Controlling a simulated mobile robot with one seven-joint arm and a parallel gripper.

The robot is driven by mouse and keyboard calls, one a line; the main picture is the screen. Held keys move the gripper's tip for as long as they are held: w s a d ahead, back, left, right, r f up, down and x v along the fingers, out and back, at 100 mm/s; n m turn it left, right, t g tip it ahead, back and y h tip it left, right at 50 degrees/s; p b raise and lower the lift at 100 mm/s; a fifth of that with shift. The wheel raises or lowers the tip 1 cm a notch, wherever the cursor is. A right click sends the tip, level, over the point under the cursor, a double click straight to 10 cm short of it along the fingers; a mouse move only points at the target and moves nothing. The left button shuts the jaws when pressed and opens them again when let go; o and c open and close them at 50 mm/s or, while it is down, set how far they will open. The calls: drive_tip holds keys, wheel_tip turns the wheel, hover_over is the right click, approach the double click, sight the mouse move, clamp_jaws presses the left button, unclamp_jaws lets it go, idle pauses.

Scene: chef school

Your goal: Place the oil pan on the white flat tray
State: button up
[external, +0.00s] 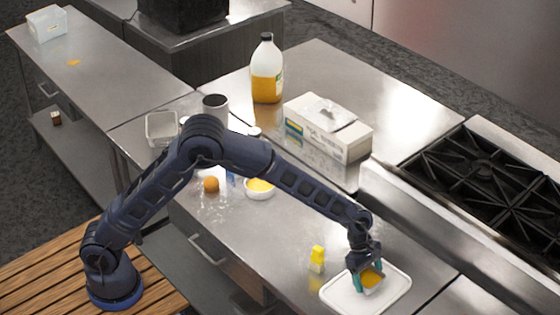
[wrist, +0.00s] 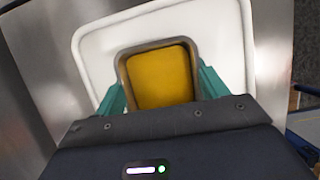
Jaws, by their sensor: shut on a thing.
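The oil pan is a small square metal pan with yellow-orange oil (external: 372,279); in the wrist view its oil (wrist: 160,76) fills most of the pan. My gripper (external: 369,282) is shut on the pan, with a teal finger on either side of it. The white flat tray (external: 398,295) lies on the steel counter under the gripper. In the wrist view the tray's rim (wrist: 90,50) surrounds the pan. The pan is over the tray's area; I cannot tell whether it touches the tray. The near part of the pan is hidden by my gripper in the wrist view.
A small yellow bottle (external: 317,259) stands just left of the tray. A white bowl with yellow contents (external: 259,190) and an orange (external: 211,184) are farther left. A box (external: 328,130) and a large oil bottle (external: 266,72) stand behind. A stove (external: 480,165) is at right.

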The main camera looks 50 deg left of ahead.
drive_tip(key=shift+f, duration=0.7)
drive_tip(key=shift+f, duration=0.15)
drive_tip(key=o, duration=1.3)
